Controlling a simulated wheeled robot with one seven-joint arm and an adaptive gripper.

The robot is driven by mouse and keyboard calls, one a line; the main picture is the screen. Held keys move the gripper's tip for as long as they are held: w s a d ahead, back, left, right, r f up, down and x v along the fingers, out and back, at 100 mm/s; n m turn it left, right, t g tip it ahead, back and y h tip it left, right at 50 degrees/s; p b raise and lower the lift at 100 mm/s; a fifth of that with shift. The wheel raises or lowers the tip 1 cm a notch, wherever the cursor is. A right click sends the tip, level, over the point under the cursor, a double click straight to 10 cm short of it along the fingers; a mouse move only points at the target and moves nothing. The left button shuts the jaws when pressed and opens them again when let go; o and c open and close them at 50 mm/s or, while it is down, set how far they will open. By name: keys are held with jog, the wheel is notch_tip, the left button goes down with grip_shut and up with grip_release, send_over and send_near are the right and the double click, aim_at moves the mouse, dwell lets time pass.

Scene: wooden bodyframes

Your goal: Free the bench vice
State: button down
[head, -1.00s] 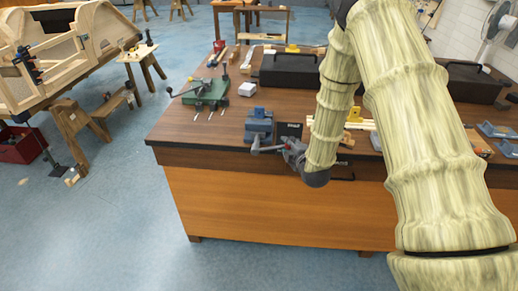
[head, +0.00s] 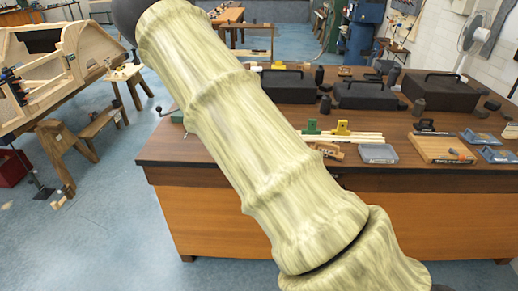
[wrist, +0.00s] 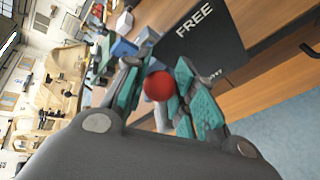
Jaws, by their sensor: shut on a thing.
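In the wrist view my gripper (wrist: 165,92) has its teal finger pads closed around a red ball-shaped knob (wrist: 157,86). What the knob is fixed to is hidden behind the pads. A dark panel marked "FREE" (wrist: 205,40) stands just beyond the fingers. Blue parts (wrist: 124,48), possibly of the bench vice, show to the left of the panel. In the head view my own arm covers the left part of the workbench (head: 420,182), so the vice and gripper are hidden there.
Black cases (head: 366,95) stand along the back of the bench. Pale wooden strips (head: 345,137), a grey tray (head: 378,153) and a wooden board (head: 441,148) lie on its right half. A wooden frame (head: 45,70) and trestle stand at left. The floor between is clear.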

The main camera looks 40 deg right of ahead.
jog(key=shift+w+r, duration=0.15)
jog(key=shift+w, duration=0.05)
jog(key=c, duration=1.1)
grip_release()
jog(key=shift+a, duration=0.15)
jog(key=shift+c, duration=0.2)
jog(key=shift+s, duration=0.15)
jog(key=shift+s, duration=0.2)
jog(key=v, duration=1.1)
jog(key=shift+a, duration=0.25)
jog(key=shift+s+r, duration=0.1)
jog(key=shift+r, duration=0.05)
